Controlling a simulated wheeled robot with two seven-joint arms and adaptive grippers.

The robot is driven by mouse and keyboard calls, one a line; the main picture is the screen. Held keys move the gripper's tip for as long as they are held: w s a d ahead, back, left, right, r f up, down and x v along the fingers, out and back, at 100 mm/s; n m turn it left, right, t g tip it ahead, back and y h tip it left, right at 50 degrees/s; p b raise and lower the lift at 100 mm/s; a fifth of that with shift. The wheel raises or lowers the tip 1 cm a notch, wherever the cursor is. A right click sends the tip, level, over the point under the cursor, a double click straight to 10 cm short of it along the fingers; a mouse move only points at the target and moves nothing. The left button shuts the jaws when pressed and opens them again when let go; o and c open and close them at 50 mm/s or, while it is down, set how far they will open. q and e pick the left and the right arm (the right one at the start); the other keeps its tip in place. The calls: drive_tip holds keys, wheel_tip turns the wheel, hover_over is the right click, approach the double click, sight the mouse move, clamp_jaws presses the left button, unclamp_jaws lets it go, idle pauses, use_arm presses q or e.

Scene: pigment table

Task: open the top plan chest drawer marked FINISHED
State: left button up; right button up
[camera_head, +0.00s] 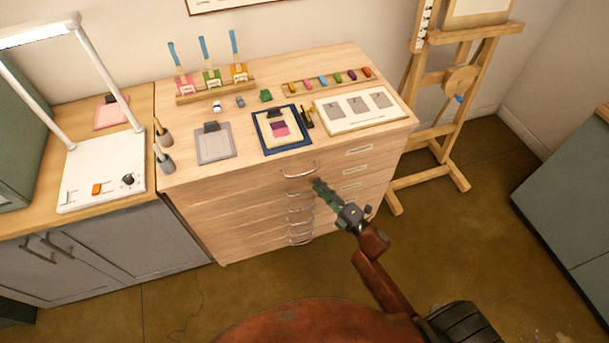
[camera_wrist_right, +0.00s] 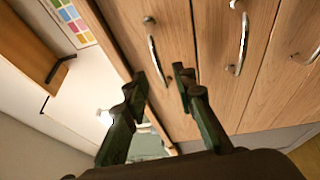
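The wooden plan chest (camera_head: 225,215) stands against the wall with all its drawers shut. The top drawer's curved metal handle (camera_head: 299,170) is just under the chest's top edge; its pale label (camera_head: 358,150) is too small to read. My right gripper (camera_head: 317,183) is in front of the chest, slightly below and right of that handle in the head view. In the right wrist view the two dark fingers (camera_wrist_right: 160,76) are apart with nothing between them. A handle (camera_wrist_right: 154,55), apparently the top one, lies ahead of the gap, with no contact visible. My left gripper is not in view.
More drawer handles (camera_head: 300,208) run down below, one also in the right wrist view (camera_wrist_right: 242,45). On the chest top are a blue-edged board (camera_head: 258,134), a grey plate (camera_head: 214,146) and a framed sample board (camera_head: 331,119). An easel (camera_head: 425,180) stands right; the floor in front is clear.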

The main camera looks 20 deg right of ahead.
sight(306, 173)
drive_tip(key=x, duration=0.7)
drive_tip(key=shift+w+a+r+b, duration=0.1)
drive_tip(key=shift+w+r+b, duration=0.05)
drive_tip(key=shift+w+b, duration=0.2)
clamp_jaws()
idle(0.4)
